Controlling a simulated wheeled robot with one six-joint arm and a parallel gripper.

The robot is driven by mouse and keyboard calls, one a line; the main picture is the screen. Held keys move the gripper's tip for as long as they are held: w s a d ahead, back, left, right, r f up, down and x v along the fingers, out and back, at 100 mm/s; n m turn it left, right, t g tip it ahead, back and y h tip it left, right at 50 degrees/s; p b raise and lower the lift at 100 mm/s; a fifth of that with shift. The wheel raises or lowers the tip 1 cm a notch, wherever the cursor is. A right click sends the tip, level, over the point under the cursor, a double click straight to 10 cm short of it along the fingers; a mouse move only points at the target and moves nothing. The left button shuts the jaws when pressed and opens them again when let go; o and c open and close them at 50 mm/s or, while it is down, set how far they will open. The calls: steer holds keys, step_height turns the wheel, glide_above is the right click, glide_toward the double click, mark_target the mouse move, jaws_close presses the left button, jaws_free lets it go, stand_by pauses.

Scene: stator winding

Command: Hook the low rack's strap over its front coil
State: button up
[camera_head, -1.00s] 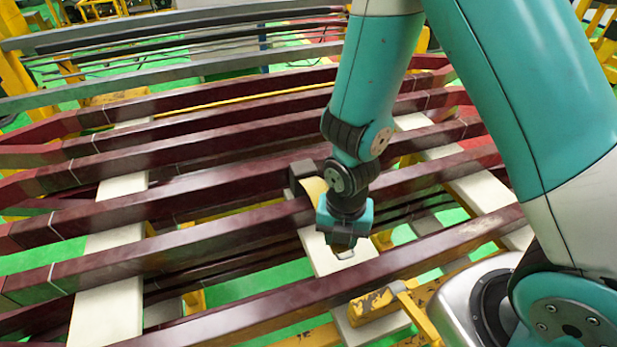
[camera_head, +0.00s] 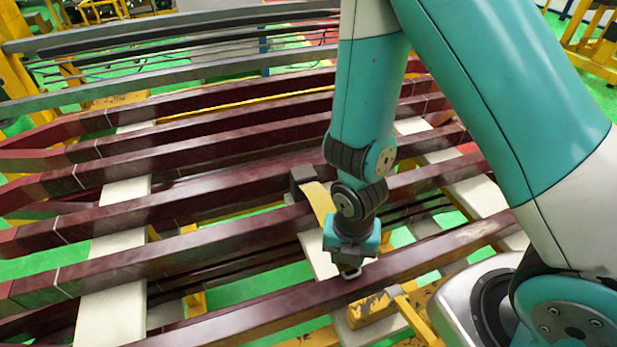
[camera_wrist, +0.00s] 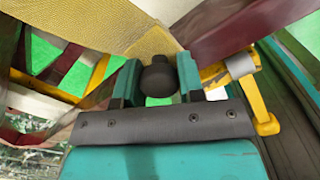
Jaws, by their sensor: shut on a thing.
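The yellow strap (camera_head: 319,199) runs from a dark block on a coil down toward my gripper (camera_head: 350,271). In the wrist view its woven band (camera_wrist: 142,38) spreads just beyond my gripper (camera_wrist: 158,80). The gripper is shut on a dark round knob (camera_wrist: 157,76), which seems to be the strap's end piece. A small light metal loop shows at the gripper tip in the head view. The tip is at the front coil (camera_head: 250,317), a dark red bar; I cannot tell whether they touch. A dark red coil (camera_wrist: 235,28) shows at upper right in the wrist view.
Several more dark red coils (camera_head: 170,215) lie behind on pale crossbeams (camera_head: 112,318). A yellow rack post with a grey sleeve (camera_wrist: 238,65) stands close right of the gripper. Yellow rack parts (camera_head: 372,308) lie just in front. Green floor shows through the gaps.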

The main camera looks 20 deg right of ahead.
steer(key=shift+s+d+r+p, duration=0.15)
steer(key=shift+s+p, duration=1.85)
steer(key=shift+p, duration=1.15)
steer(key=shift+s+p, duration=0.55)
steer(key=shift+s, duration=0.1)
steer(key=o, duration=0.5)
steer(key=shift+s, duration=0.2)
steer(key=o, duration=1.2)
steer(key=shift+w+f, duration=0.15)
steer(key=shift+f, duration=0.05)
steer(key=shift+c, duration=0.2)
steer(key=shift+w, duration=0.1)
